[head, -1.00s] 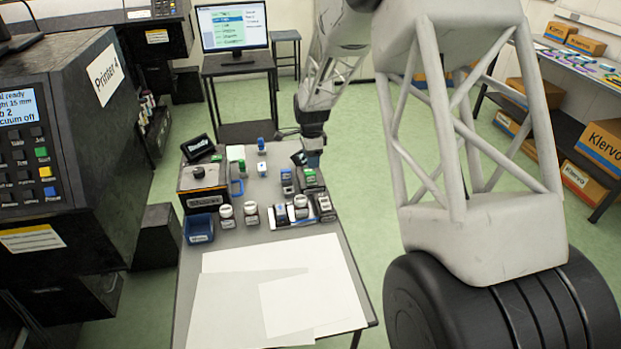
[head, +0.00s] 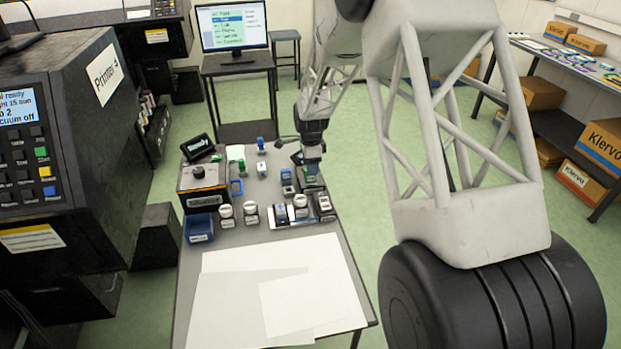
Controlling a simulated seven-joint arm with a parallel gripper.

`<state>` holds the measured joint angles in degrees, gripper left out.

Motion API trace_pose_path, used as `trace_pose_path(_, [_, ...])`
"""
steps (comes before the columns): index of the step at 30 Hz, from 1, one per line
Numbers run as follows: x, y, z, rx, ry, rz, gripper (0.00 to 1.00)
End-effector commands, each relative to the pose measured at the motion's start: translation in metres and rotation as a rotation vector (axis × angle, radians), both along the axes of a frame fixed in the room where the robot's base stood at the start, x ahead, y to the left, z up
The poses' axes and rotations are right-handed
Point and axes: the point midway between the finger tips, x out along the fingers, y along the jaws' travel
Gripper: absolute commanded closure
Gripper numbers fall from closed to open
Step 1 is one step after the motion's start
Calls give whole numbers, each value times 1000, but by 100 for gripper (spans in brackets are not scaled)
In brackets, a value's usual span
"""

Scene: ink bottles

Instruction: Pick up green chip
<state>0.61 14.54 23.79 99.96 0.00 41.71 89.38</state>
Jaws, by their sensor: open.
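A small green patch (head: 313,182), probably the green chip, shows on a dark block at the right edge of the small table. It is partly hidden by my gripper (head: 310,166). Another small green item (head: 241,166) stands near the black box at the table's left; I cannot tell its exact shape. My gripper points down right over the dark block with the green patch. It is open; its fingertips are small and dark here, and I cannot tell whether they touch the block.
Blue-topped items (head: 261,145), white-capped bottles (head: 225,211) and a rack of bottles (head: 291,211) crowd near my gripper. A blue bin (head: 199,227) and a black box (head: 203,185) stand at left. White sheets (head: 285,285) cover the table's front.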

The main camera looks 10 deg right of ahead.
Motion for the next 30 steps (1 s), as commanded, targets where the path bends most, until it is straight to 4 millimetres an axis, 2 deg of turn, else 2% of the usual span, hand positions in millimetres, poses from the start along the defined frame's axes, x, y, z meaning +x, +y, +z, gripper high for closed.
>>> trace_pose_path(10, [0, 0, -5, 0, 0, 0, 49])
trace_pose_path(22, [2, 0, -45, 0, 1, 0, 49])
trace_pose_path(30, [2, 0, -52, 0, 0, 0, 49])
